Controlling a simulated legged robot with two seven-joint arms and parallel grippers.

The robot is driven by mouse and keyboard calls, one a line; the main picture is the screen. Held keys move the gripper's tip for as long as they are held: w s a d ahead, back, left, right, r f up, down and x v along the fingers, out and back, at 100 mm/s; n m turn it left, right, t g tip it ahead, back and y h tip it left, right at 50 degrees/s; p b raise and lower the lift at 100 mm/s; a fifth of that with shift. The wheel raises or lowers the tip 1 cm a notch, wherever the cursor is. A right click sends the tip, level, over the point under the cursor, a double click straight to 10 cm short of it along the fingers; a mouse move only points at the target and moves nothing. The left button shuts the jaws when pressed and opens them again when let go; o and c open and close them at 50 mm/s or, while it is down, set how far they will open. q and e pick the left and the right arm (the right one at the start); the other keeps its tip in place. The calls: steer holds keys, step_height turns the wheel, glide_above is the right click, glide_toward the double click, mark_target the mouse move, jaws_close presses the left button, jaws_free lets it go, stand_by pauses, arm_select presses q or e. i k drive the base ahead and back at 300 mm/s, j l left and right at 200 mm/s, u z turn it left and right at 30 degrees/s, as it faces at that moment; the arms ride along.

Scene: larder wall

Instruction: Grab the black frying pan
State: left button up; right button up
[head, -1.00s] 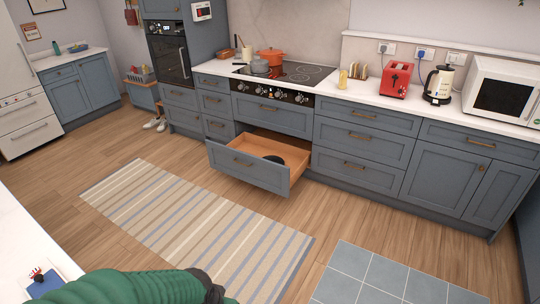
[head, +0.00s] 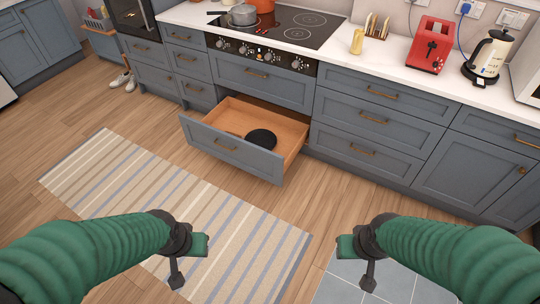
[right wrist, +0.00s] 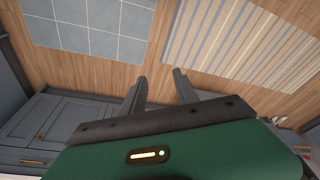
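The black frying pan (head: 261,138) lies in the open lower drawer (head: 228,147) below the hob, seen as a dark round shape on the orange-brown drawer floor. A small dark part of it shows to its left, but I cannot clearly make out a handle. My left gripper (head: 176,275) hangs over the striped rug, well short of the drawer; its finger gap is not visible. My right gripper (head: 368,278) hangs over the grey tiled mat. In the right wrist view its two dark fingers (right wrist: 158,82) stand apart with nothing between them.
The drawer front juts out over the wooden floor. A striped rug (head: 130,190) and a grey tiled mat (head: 400,288) lie before the cabinets.

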mark_target(265, 138)
steer(key=i+j, duration=0.4)
steer(key=i+j+z, duration=0.15)
steer(key=i+j, duration=0.15)
steer(key=i+j+z, duration=0.1)
steer(key=i+j, duration=0.2)
steer(key=i, duration=0.2)
steer(key=i+j+z, duration=0.15)
steer(key=i+j, duration=0.2)
steer(key=i+j+z, duration=0.15)
steer(key=i+j, duration=0.25)
steer(key=i+j+z, duration=0.15)
steer(key=i+j, duration=0.15)
steer(key=j, duration=0.15)
steer(key=i+j+z, duration=0.1)
steer(key=i+j, duration=0.2)
steer(key=j, duration=0.15)
steer(key=i+j+z, duration=0.15)
steer(key=i+j, duration=0.15)
steer(key=j, duration=0.25)
